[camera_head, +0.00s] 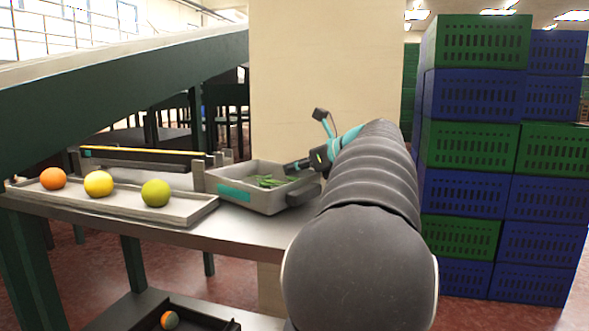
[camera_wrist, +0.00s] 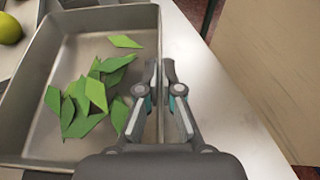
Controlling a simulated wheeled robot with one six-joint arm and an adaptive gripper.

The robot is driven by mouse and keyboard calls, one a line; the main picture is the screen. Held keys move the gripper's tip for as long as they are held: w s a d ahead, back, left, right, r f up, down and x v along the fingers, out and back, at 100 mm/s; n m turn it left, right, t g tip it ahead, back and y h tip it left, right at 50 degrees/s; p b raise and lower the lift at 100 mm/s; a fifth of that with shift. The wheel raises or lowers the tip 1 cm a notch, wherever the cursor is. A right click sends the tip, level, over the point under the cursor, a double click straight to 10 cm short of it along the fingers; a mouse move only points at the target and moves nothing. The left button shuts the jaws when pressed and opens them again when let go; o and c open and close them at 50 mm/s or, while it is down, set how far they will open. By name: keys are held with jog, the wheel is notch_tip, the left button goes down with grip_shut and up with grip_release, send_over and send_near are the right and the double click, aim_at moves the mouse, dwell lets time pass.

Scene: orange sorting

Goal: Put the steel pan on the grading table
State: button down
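The steel pan (camera_head: 262,201) is a grey rectangular tray with a teal label on its front. It is at the right end of the grading table (camera_head: 226,234), level, and I cannot tell if it touches the top. Green leaves (camera_head: 270,181) lie in it; they also show in the wrist view (camera_wrist: 95,92). My gripper (camera_wrist: 161,75) has one finger inside and one outside the pan's near-right wall (camera_wrist: 160,25), with its tips closed on the rim. In the head view my gripper (camera_head: 290,168) is at the pan's right side, partly hidden by my arm.
A shallow tray (camera_head: 120,205) on the left holds an orange (camera_head: 53,178), a yellow fruit (camera_head: 98,184) and a green fruit (camera_head: 155,193). A dark bin (camera_head: 190,312) is below. Green and blue crates (camera_head: 470,150) are stacked at right. A pale pillar (camera_head: 320,70) stands behind.

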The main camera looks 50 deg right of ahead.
jog(key=shift+f, duration=0.1)
jog(key=c, duration=1.7)
grip_release()
jog(key=o, duration=0.4)
jog(key=shift+s+r, duration=0.2)
jog(key=p+v, duration=0.1)
jog(key=v, duration=1)
jog(key=shift+s+d+r, duration=0.1)
jog(key=shift+s+r, duration=0.05)
jog(key=shift+s, duration=0.05)
